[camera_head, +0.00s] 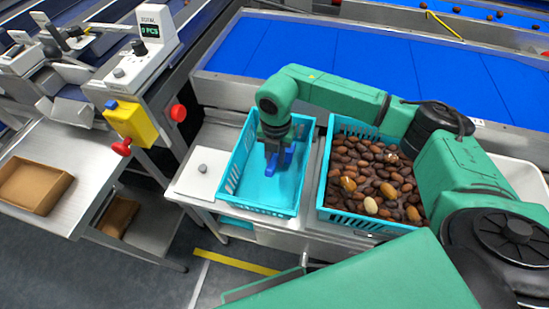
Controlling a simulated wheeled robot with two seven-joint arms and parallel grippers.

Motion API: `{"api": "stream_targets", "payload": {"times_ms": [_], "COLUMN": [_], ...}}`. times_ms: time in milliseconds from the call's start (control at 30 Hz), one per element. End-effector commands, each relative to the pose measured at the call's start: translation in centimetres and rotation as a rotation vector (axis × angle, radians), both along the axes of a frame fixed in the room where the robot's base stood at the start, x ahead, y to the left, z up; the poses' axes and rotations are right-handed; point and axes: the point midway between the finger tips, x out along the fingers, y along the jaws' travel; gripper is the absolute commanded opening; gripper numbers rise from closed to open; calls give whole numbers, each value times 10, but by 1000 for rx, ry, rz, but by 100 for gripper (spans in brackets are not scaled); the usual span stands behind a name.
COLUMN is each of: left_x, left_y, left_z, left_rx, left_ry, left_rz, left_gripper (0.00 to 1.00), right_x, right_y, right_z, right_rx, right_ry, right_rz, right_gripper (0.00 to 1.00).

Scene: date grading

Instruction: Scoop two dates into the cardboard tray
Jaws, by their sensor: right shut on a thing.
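The cardboard tray (20,205) sits on the steel table at the left, open at the top. Many brown dates (372,165), some lighter, fill the right-hand turquoise crate (322,208). My right gripper (278,147) points down inside the left-hand turquoise crate (226,178). It is shut on a small dark-blue tool, seemingly a scoop (281,161); the gripper hides its upper part. I see no dates on the tool or in that crate. My left gripper is not in view.
A counter with a green PCS display (151,31) stands behind the tray, with a yellow box (130,124) and red knobs (178,112). A white plate (197,178) lies left of the empty crate. Blue conveyor belts (350,62) run behind.

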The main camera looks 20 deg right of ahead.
Motion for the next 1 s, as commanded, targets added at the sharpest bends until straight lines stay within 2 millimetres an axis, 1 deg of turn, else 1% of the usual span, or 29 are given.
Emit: {"api": "stream_targets", "payload": {"times_ms": [33,400,733,1000], "left_x": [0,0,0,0], "left_y": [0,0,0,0], "left_z": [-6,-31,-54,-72], "left_rx": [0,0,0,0], "left_ry": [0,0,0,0], "left_rz": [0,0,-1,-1], "left_gripper": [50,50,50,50], "right_x": [-2,-3,-3,-7], "right_y": [0,1,2,5], "right_z": [-8,-34,-51,-55], "right_rx": [-15,-113,-178,-236], "right_ry": [-17,-172,-280,-373], "right_rz": [3,2,1,2], "right_gripper": [0,0,0,0]}}
